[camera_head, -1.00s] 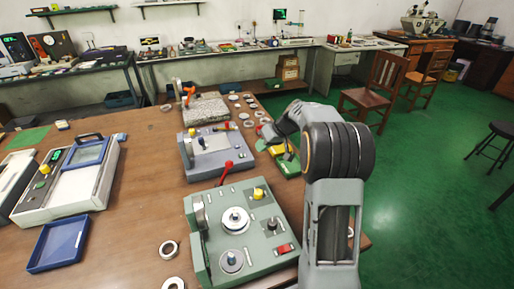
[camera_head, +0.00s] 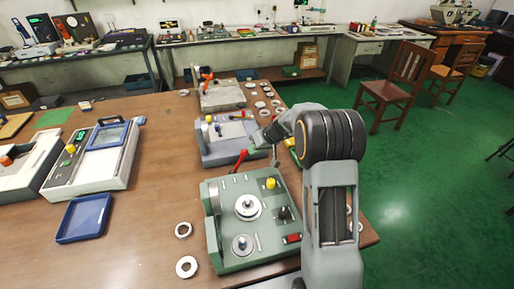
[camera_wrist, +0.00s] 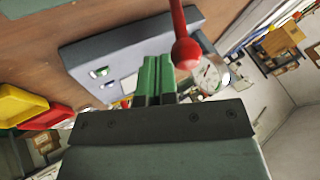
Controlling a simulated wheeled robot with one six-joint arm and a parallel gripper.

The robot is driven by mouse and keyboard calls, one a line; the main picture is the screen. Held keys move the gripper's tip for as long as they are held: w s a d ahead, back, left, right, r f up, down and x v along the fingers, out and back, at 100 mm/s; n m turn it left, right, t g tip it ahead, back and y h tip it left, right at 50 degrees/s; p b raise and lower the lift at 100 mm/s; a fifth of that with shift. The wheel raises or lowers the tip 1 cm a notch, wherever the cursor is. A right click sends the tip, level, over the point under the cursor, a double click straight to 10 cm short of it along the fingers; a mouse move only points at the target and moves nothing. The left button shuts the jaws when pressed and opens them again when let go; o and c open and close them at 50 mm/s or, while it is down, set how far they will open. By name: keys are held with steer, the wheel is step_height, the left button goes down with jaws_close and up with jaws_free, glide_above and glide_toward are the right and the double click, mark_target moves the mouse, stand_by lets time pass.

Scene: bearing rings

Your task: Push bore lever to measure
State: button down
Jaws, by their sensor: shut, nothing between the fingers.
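In the wrist view the red lever's ball (camera_wrist: 186,53) appears just right of my fingertips, in front of the blue-grey fixture. I cannot tell whether it touches them. My gripper (camera_wrist: 154,78) has green fingers that are together and empty. In the head view my gripper (camera_head: 264,137) is at the right side of the blue-grey fixture (camera_head: 225,155), behind the green one; its fingertips are hard to make out there.
Loose metal rings (camera_head: 186,267) lie left of the green fixture, with several more at the back right. A blue tray (camera_head: 66,236) and a white instrument (camera_head: 62,188) are at left. Yellow and red bins (camera_wrist: 17,103) show in the wrist view. Bare wood lies between.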

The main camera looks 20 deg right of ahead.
stand_by(0.3)
steer(key=a+r+h+p, duration=0.1)
steer(key=a+p, duration=0.1)
steer(key=a+r+h+p, duration=0.1)
steer(key=a+h+p, duration=0.1)
steer(key=a+r+n+h+p, duration=0.1)
steer(key=a, duration=0.1)
steer(key=shift+a+r+h+p, duration=0.2)
steer(key=shift+a+h+p, duration=0.1)
steer(key=shift+h+p, duration=0.1)
steer(key=a+f+h+b, duration=0.1)
steer(key=a, duration=0.5)
steer(key=shift+a+b, duration=0.15)
steer(key=shift+b, duration=0.15)
steer(key=shift+a, duration=0.2)
steer(key=shift+r, duration=0.1)
steer(key=b+v, duration=0.1)
steer(key=v, duration=1.2)
steer(key=shift+d+r+b, duration=0.35)
